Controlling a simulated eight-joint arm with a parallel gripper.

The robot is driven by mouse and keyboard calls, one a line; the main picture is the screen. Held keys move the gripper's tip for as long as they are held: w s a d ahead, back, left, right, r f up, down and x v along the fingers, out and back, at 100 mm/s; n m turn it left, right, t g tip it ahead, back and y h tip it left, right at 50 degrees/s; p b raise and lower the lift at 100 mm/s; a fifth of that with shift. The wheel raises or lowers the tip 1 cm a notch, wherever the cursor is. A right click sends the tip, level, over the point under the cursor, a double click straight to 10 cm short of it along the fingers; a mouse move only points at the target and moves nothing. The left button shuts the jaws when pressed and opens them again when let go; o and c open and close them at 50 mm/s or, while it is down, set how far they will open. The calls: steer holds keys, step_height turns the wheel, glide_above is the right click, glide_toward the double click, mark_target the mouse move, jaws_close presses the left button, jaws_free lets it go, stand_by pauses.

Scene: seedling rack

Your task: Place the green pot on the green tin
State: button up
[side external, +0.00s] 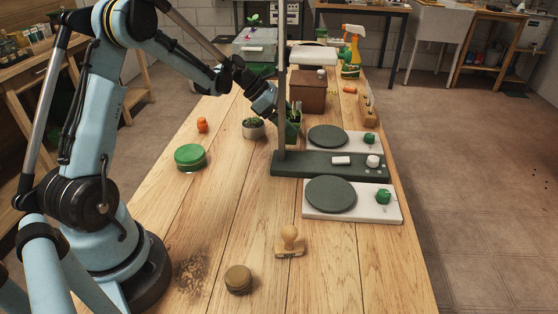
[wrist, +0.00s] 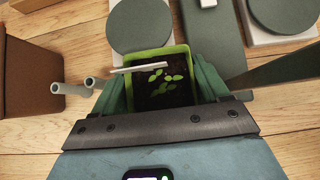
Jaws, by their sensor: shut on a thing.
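The green pot (side external: 293,127) is a square pot with soil and a small seedling. It is partly hidden by a grey upright post in the side external view. In the wrist view the pot (wrist: 187,52) sits between the fingers, with a pale label lying across its top. My gripper (side external: 283,112) is shut on the pot; it also shows in the wrist view (wrist: 162,88). I cannot tell whether the pot's base touches the table. The green tin (side external: 190,157), round and low with a green lid, stands on the table to the left, apart from my gripper, with nothing on it.
An orange object (side external: 202,125) is behind the tin. The grey post (side external: 281,60), two round-plate scales (side external: 330,194) and a brown box (side external: 308,92) are near the pot. Table around the tin is mostly clear.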

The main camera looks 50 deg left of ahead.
step_height(320, 180, up, 7)
steer(key=shift+f, duration=0.1)
steer(key=s+a+r+n+t+y, duration=0.1)
steer(key=s+a+r+n+y, duration=0.15)
steer(key=s, duration=0.25)
steer(key=s+a+r+n+t+y, duration=0.1)
steer(key=s+a+r+n+y, duration=0.1)
steer(key=s+a+n, duration=0.15)
steer(key=n+y, duration=0.6)
steer(key=n, duration=0.1)
glide_above(200, 153)
step_height(200, 153, down, 2)
steer(key=shift+n+h, duration=0.25)
steer(key=shift+n, duration=0.05)
steer(key=shift+f, duration=3.9)
steer(key=shift+a+f, duration=0.1)
steer(key=o, duration=1.2)
